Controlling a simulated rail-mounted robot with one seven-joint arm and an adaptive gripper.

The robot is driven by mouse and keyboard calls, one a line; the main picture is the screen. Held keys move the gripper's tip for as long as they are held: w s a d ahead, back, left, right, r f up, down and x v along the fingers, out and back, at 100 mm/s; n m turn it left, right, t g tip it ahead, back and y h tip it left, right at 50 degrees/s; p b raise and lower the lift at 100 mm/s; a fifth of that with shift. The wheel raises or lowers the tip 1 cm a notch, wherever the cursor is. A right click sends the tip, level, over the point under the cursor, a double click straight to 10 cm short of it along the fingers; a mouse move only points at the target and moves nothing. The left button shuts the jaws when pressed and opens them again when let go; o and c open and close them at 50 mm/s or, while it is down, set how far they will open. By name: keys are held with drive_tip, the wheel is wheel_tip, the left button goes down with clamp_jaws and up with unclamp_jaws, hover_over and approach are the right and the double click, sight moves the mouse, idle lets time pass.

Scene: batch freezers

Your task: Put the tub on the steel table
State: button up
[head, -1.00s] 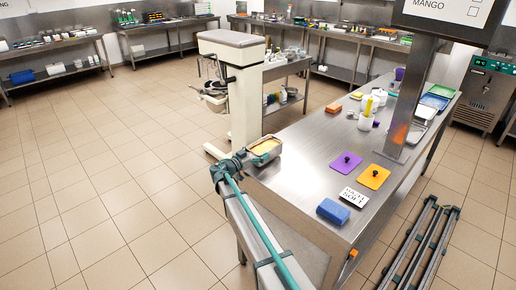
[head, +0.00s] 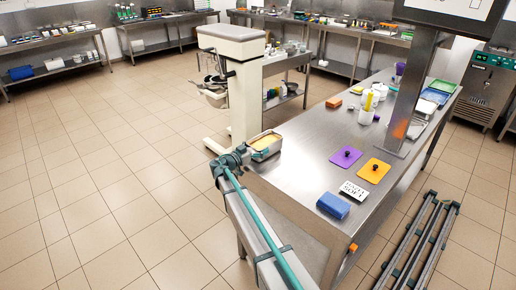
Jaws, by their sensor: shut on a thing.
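The tub (head: 266,146) is a small steel container with yellow contents. It is at the near left edge of the steel table (head: 305,155), level or nearly so. My gripper (head: 246,152) is shut on the tub's near left side. I cannot tell whether the tub's base touches the table top. The fingertips are small and partly hidden by the wrist.
A purple lid (head: 346,159), an orange lid (head: 374,170), a white label card (head: 354,189) and a blue block (head: 333,206) lie on the table. A grey post (head: 410,100) rises at right.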

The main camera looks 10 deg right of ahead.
drive_tip(key=shift+f+b, duration=0.25)
drive_tip(key=shift+b, duration=0.2)
drive_tip(key=o, duration=1.4)
drive_tip(key=shift+s+a, duration=0.1)
